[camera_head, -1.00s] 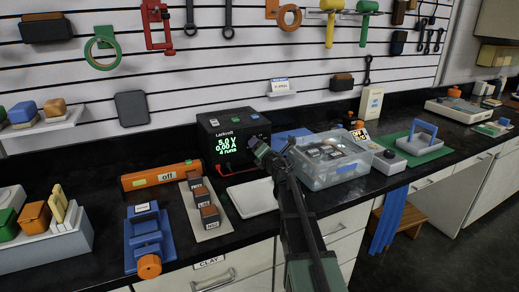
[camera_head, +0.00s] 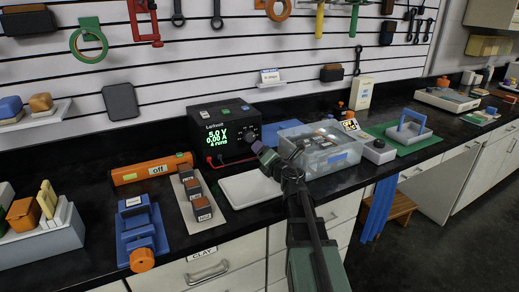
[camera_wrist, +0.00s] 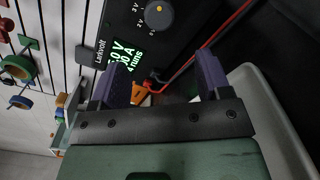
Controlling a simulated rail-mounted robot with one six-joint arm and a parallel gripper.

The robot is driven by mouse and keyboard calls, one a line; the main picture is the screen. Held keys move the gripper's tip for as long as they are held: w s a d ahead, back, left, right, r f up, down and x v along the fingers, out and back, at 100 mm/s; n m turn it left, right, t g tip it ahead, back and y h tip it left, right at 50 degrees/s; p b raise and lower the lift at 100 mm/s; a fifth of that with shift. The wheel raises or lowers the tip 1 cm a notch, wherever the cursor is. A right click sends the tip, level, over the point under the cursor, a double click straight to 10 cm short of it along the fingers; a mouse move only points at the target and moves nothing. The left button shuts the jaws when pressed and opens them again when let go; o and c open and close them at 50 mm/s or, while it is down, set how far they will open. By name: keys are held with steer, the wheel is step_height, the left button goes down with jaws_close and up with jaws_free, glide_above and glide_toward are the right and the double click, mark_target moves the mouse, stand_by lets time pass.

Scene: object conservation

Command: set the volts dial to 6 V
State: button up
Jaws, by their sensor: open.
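The black Larkvolt power supply (camera_head: 228,152) stands on the dark bench against the slatted wall. Its green display (camera_head: 216,136) seems to read 5.0 V, 0.00 A, 4 runs. In the wrist view the supply's display (camera_wrist: 117,55) shows turned on its side. The round grey volts dial (camera_wrist: 159,17) with a yellow mark is at the top of that view, beside small volt labels. My gripper (camera_head: 266,154) is in front of the supply's lower right side. In the wrist view my gripper (camera_wrist: 160,75) is open, its fingers apart and short of the dial, with nothing held.
A clear bin (camera_head: 322,163) of parts stands right of the supply. A white tray (camera_head: 250,190) lies in front. Labelled blocks (camera_head: 192,188), an orange "off" bar (camera_head: 150,169) and a blue fixture (camera_head: 139,233) are to the left. A red lead (camera_wrist: 222,30) runs close to the fingers.

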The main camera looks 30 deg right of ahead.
mark_target(251, 137)
steer(key=shift+w+r, duration=0.1)
steer(key=shift+d+r+n+p, duration=0.2)
steer(key=shift+r+n+p, duration=0.05)
steer(key=shift+n+p, duration=0.1)
steer(key=shift+n, duration=1.15)
steer(key=n, duration=0.3)
steer(key=shift+r, duration=0.1)
steer(key=n, duration=0.5)
steer(key=shift+s, duration=0.2)
steer(key=w, duration=1.1)
steer(key=shift+s, duration=0.1)
steer(key=c, duration=0.9)
